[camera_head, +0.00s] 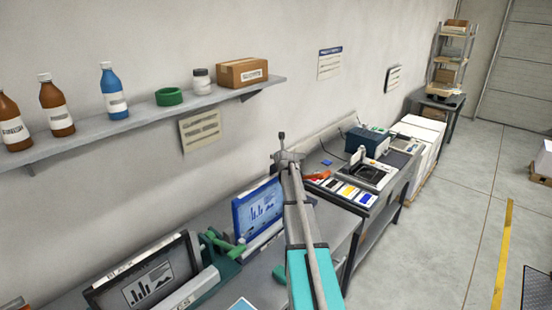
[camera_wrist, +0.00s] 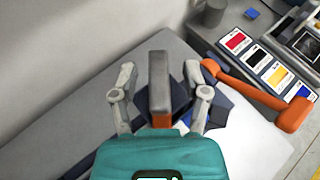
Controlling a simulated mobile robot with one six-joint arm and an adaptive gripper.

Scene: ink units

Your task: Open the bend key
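My gripper (camera_wrist: 158,80) points down with its two grey fingers spread. A grey upright bar (camera_wrist: 159,82) with an orange lower side shows between the fingers, with gaps on both sides; I cannot tell how far below them it is. An orange bar with thick rounded ends (camera_wrist: 252,92) lies to the right of the fingers, clear of them. I cannot tell which of these is the bend key. In the head view my gripper (camera_head: 287,157) is above the workbench, left of a small orange item (camera_head: 318,175).
Colour cards (camera_wrist: 270,68) lie beyond the orange bar. A blue-framed screen (camera_head: 258,208) and a dark-framed screen (camera_head: 148,283) stand on the near bench. A shelf (camera_head: 150,122) with bottles runs along the wall. The floor (camera_head: 430,230) at right is largely clear.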

